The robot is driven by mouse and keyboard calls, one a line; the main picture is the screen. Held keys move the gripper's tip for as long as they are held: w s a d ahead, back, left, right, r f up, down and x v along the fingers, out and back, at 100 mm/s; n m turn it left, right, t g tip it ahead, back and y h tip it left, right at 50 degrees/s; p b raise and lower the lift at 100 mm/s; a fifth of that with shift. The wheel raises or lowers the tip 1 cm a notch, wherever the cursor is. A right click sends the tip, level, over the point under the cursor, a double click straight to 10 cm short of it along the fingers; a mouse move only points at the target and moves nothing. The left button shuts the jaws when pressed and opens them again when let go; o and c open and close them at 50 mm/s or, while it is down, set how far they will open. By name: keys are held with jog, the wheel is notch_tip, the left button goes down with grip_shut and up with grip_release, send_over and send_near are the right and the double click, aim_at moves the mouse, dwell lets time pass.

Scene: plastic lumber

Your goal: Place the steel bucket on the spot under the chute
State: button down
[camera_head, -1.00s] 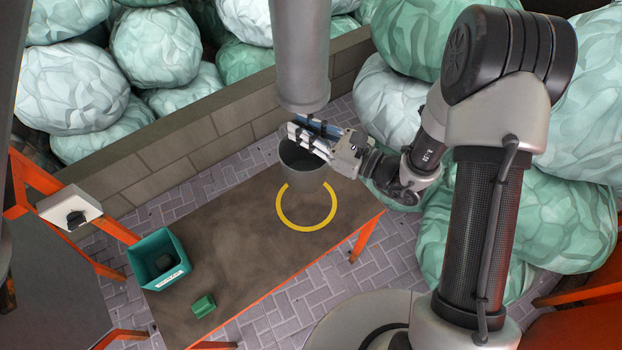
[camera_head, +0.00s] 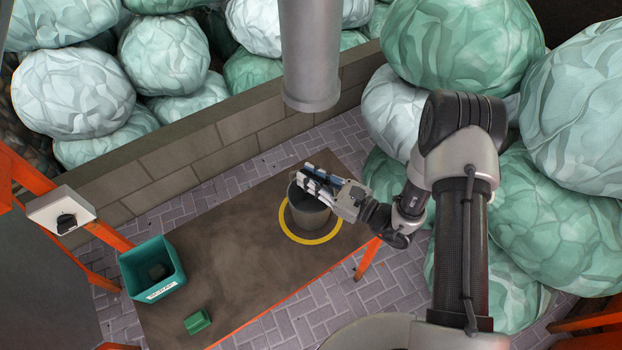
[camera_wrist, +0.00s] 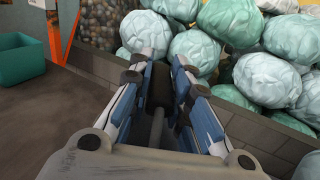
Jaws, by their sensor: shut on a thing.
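The grey steel bucket (camera_head: 309,219) is upright inside the yellow ring (camera_head: 300,239) on the brown table. I cannot tell whether its base touches the table or hangs just above it. My gripper (camera_head: 309,183) is shut on the bucket's upper part and hides much of its rim. The grey chute (camera_head: 310,60) hangs above and behind the bucket, apart from it. In the wrist view, my gripper's fingers (camera_wrist: 160,75) point away from me, and the bucket cannot be made out clearly.
A teal bin (camera_head: 153,270) and a small green block (camera_head: 197,321) are on the left of the table (camera_head: 235,250). A white switch box (camera_head: 61,210) stands beyond the left end. A low block wall (camera_head: 200,160) and large wrapped bales (camera_head: 455,50) lie behind.

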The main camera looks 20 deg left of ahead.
jog(key=shift+r, duration=0.15)
jog(key=shift+f, duration=0.25)
jog(key=c, duration=1.5)
grip_release()
jog(key=shift+r, duration=0.1)
jog(key=shift+r, duration=0.15)
jog(key=p+v, duration=0.2)
jog(key=v, duration=1)
